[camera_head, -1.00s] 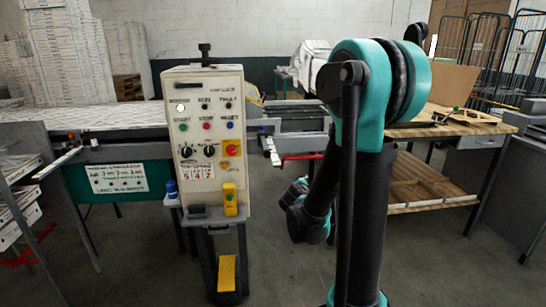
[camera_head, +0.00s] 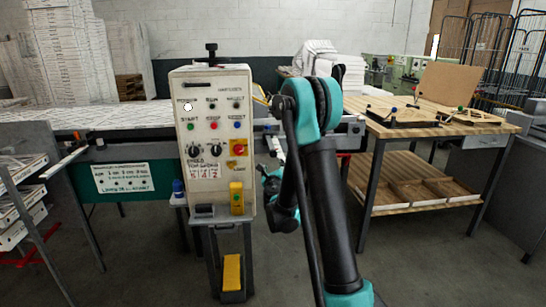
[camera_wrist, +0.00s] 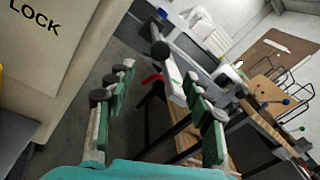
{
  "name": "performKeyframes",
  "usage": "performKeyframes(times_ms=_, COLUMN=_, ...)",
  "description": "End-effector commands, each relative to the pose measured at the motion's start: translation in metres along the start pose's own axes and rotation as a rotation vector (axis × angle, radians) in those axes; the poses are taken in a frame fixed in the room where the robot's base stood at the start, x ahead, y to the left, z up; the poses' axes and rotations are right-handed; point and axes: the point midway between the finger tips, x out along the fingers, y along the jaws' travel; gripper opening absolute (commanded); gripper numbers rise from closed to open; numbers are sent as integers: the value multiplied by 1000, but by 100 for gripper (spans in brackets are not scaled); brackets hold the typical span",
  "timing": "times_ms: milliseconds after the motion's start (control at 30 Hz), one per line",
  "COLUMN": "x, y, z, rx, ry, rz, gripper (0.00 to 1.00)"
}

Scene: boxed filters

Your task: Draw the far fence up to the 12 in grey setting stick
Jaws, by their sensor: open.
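My gripper (camera_wrist: 160,80) is open in the wrist view, its green-padded fingers spread to left and right, with nothing held between them. Beyond the fingertips, a pale bar with a round black end (camera_wrist: 161,50) shows in the gap; it looks like part of a guide or fence, but I cannot tell which. In the head view, a pale bar (camera_head: 272,146) shows just right of the control cabinet, beside my arm. My arm hides much of that area. I cannot make out the grey setting stick or any 12 in marking in either view.
The white control cabinet (camera_head: 212,130) stands close on the left, its side (camera_wrist: 50,50) filling the left of the wrist view. A wooden workbench (camera_head: 440,122) with a lower shelf stands right. Floor between cabinet and bench is open.

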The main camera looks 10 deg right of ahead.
Motion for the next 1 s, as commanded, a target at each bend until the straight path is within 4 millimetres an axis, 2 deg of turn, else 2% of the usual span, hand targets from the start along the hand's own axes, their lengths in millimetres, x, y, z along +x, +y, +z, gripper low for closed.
performKeyframes(times_ms=33, x=11, y=0, z=0, rx=1, ry=1, rz=-1, gripper=52)
performKeyframes(times_ms=300, x=64, y=0, z=0, rx=2, ry=1, rz=-1, gripper=52)
performKeyframes(times_ms=500, x=96, y=0, z=0, rx=2, ry=0, rz=0, gripper=52)
performKeyframes(times_ms=700, x=111, y=0, z=0, rx=2, ry=1, rz=0, gripper=52)
performKeyframes(times_ms=1000, x=113, y=0, z=0, rx=2, ry=1, rz=0, gripper=52)
